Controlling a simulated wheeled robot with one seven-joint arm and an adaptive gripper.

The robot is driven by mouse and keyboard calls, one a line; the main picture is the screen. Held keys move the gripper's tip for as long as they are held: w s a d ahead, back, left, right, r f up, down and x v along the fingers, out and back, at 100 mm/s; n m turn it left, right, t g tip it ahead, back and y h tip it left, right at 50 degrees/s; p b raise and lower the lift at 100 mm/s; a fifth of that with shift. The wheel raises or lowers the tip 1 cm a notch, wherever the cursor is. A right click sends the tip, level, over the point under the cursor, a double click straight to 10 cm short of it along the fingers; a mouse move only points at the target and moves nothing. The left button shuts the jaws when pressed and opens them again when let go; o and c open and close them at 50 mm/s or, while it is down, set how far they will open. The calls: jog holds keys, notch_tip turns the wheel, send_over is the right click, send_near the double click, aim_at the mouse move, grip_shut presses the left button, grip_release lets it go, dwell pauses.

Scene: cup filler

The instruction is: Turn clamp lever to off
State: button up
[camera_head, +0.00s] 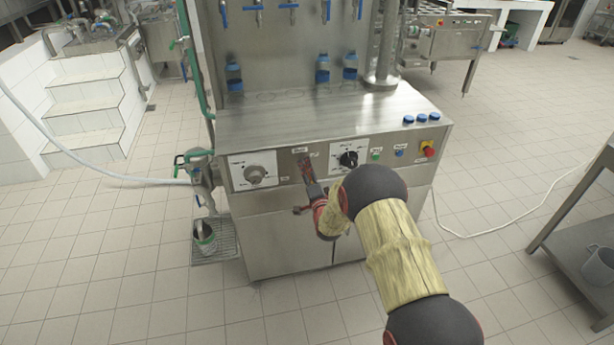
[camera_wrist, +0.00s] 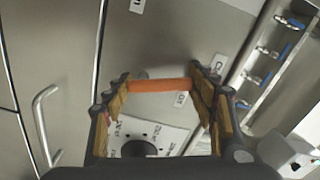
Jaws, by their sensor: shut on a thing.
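The clamp lever shows in the wrist view as an orange bar (camera_wrist: 160,86). It spans the gap between the two fingers of my gripper (camera_wrist: 158,96), which is shut on it. In the head view my gripper (camera_head: 308,172) is at the front panel of the steel filling machine (camera_head: 300,120), between the left dial (camera_head: 256,174) and the black right knob (camera_head: 348,159). The lever's base and pivot are hard to make out there. The lettering on the labels is too small to read.
Green and blue buttons (camera_head: 400,153) and a red emergency stop (camera_head: 428,149) sit right of my gripper on the panel. Cabinet doors are below. A steel table (camera_head: 592,225) is at the right. Floor in front is clear.

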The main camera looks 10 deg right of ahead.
jog(key=shift+d+m+b, duration=0.2)
jog(key=shift+m+b, duration=0.1)
jog(key=shift+m, duration=0.65)
jog(key=shift+d+m+b, duration=0.2)
jog(key=shift+m+b, duration=0.05)
jog(key=shift+m, duration=0.7)
jog(key=o, duration=1.1)
jog(key=shift+c, duration=0.2)
jog(key=shift+o, duration=0.6)
jog(key=s, duration=1.2)
